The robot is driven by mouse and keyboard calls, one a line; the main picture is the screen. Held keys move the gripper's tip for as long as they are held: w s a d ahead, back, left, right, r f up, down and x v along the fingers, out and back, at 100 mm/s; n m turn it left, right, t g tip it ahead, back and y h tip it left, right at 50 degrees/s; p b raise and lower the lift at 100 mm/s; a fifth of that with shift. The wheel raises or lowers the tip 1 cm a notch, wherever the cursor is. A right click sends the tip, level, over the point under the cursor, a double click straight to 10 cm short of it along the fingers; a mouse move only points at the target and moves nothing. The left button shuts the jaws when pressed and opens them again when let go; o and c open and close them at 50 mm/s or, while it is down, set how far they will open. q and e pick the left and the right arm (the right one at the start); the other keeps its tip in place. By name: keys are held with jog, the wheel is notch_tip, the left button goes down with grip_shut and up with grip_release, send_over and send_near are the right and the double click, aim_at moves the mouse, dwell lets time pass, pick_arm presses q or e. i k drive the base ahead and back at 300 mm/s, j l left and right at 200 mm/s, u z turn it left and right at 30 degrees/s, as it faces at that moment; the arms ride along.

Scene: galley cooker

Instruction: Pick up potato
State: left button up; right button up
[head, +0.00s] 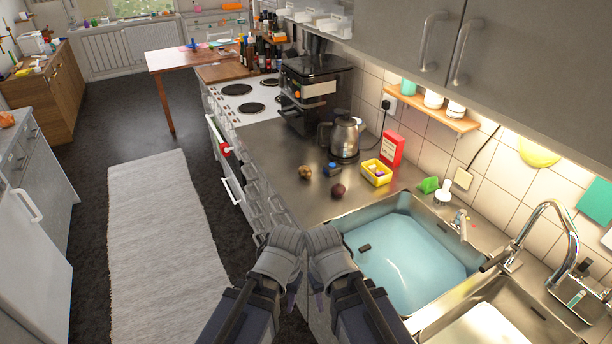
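A small tan-brown lump that looks like the potato (305,172) lies on the steel counter, left of the kettle. A darker reddish-brown round item (338,190) lies a little nearer and to its right. My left gripper (284,242) and my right gripper (324,242) are side by side at the counter's front edge, in front of the sink. Both are well short of the potato and touch no food. Their fingers are not clearly visible, so I cannot tell their opening.
The counter (285,150) holds a kettle (344,138), a coffee machine (312,90), a small blue item (331,169), a yellow box (377,172) and a red box (391,150). A water-filled sink (410,250) is at right. The stove (240,100) is beyond.

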aim_at(305, 172)
jog(key=i+j+z, duration=0.15)
jog(key=i+j, duration=0.25)
jog(key=i+j+z, duration=0.15)
jog(key=i+j, duration=0.25)
jog(key=i+j+z, duration=0.1)
jog(key=i+j, duration=0.25)
jog(key=j, duration=0.2)
jog(key=i+j+z, duration=0.15)
jog(key=i+j, duration=0.2)
jog(key=j, duration=0.15)
